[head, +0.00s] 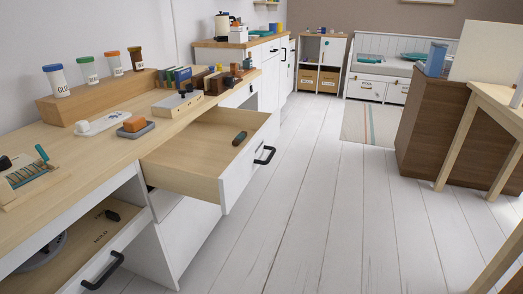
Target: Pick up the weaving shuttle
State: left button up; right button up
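I cannot make out for certain which thing is the weaving shuttle. A small dark elongated piece (239,138) lies in the open upper drawer (180,183), near its far right side. A smaller dark piece (112,215) lies in the lower open drawer (92,262), next to dark lettering. A small wooden frame with teal threads (28,180), like a loom, lies on the desk at the left, with a teal stick (42,153) standing up at its back. Neither of my grippers is in view.
The desk (95,160) carries a wooden block with several lidded jars, a white tray (102,123), an orange block on a grey base (135,125) and small boxes. Both drawers jut into the room. The plank floor (320,220) is clear; a brown cabinet (430,125) stands right.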

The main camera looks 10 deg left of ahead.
aim_at(237, 141)
jog(key=i+j+z, duration=0.45)
jog(key=j+z, duration=0.2)
jog(key=j, duration=0.15)
